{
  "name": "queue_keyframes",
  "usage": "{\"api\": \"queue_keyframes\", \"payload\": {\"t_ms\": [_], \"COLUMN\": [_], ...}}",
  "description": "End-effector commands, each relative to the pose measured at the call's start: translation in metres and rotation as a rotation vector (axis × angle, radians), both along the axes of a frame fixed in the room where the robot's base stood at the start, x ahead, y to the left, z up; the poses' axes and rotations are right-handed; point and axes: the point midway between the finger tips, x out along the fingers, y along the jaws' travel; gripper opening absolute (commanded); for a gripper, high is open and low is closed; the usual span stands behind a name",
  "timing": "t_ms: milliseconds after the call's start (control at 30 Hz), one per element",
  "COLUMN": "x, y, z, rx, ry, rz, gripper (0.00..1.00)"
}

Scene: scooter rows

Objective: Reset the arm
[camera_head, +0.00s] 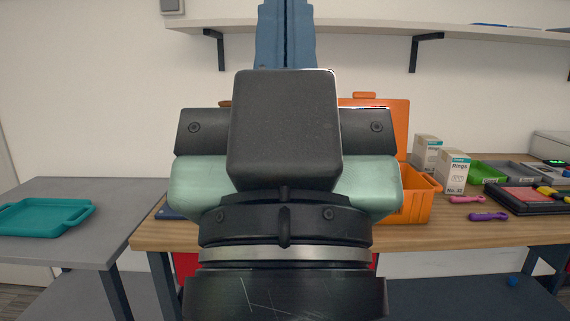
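My own arm stands upright in the middle of the head view, with its black wrist housing and mint-green side parts close to the camera. My gripper (286,8) is at the top of the picture and points up. Its two blue fingers are side by side with only a thin dark line between them, so it looks shut. Nothing shows between the fingers. The arm hides the middle of the wooden table behind it.
A wooden table (470,234) stands behind my arm, bearing an open orange case (418,208), white ring boxes (453,172), a green bin (487,172), a pink tool (467,199) and a purple tool (488,216). A teal tray (45,232) lies on the grey table (125,189) at left. A shelf (380,29) hangs above.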

Motion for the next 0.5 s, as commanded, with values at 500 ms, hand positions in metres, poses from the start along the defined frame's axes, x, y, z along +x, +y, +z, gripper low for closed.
{"api": "queue_keyframes", "payload": {"t_ms": [500], "x": [0.001], "y": [0.001], "z": [0.171], "rx": [0.003], "ry": [0.002], "rz": [0.007], "gripper": [0.00]}}
